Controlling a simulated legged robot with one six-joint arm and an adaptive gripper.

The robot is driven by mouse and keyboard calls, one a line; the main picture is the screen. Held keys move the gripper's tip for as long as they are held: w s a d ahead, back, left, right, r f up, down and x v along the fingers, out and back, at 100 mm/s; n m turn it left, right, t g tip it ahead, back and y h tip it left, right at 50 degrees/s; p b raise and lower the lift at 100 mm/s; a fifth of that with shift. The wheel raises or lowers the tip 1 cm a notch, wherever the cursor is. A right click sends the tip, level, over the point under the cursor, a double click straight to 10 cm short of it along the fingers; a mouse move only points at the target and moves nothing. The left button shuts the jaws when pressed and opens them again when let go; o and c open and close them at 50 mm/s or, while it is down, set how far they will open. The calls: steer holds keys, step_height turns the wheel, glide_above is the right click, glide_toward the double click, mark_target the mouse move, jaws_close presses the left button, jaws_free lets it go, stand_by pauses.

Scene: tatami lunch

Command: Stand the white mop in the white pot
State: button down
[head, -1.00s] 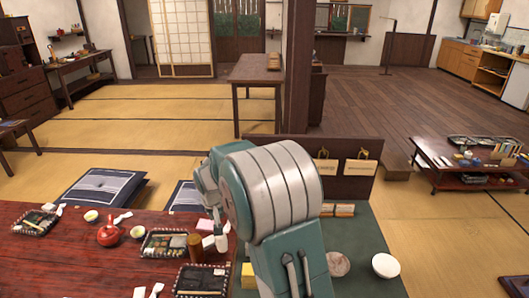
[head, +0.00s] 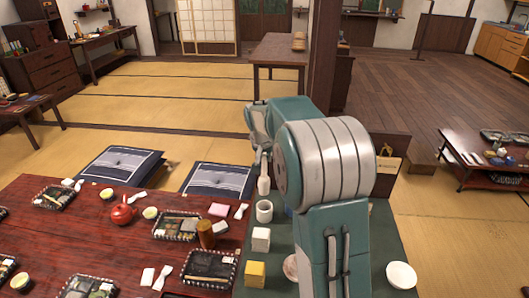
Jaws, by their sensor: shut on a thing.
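My gripper (head: 262,158) is small in the head view, beyond the bulky part of my arm, and points down. It is shut on the white mop (head: 263,186), whose pale lower end hangs below the fingers. The white pot (head: 264,207) stands upright on the green table, with its dark round opening showing. The mop's lower end appears just above or behind the pot's rim. I cannot tell whether it touches the pot or how far it is from it in depth. My arm hides part of the green table.
A white block (head: 261,240) and a yellow block (head: 254,273) stand in front of the pot. A white bowl (head: 401,275) is at right. The red table (head: 110,255) at left holds a teapot (head: 122,214) and several trays. A dark panel (head: 391,150) rises behind my arm.

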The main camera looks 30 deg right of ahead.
mark_target(264, 176)
steer(key=shift+f, duration=4.6)
steer(key=c, duration=0.5)
jaws_free()
steer(key=v, duration=1.2)
